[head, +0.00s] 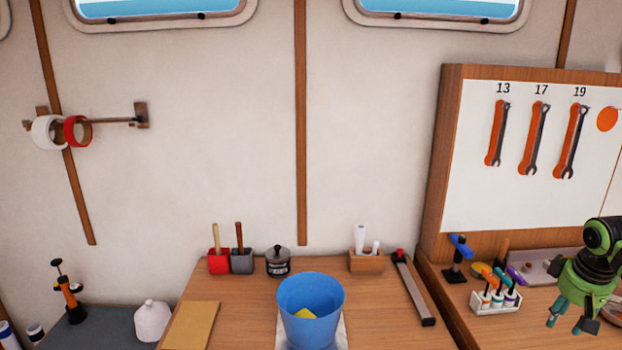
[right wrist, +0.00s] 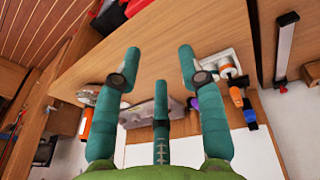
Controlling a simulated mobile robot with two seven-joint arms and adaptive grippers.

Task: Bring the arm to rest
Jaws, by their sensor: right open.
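My right gripper (head: 567,318) is at the right edge of the head view, above the right-hand bench. Its green fingers point down and are spread apart with nothing between them. In the right wrist view the same gripper (right wrist: 160,80) shows its fingers apart and empty, with the wooden bench top beyond them. My left gripper is in neither view.
A blue bucket (head: 310,316) with something yellow inside stands on the middle table (head: 375,315). A white rack of small tools (head: 495,300) and a blue-handled tool (head: 457,258) stand left of my right gripper. Wrenches (head: 537,138) hang on the board behind.

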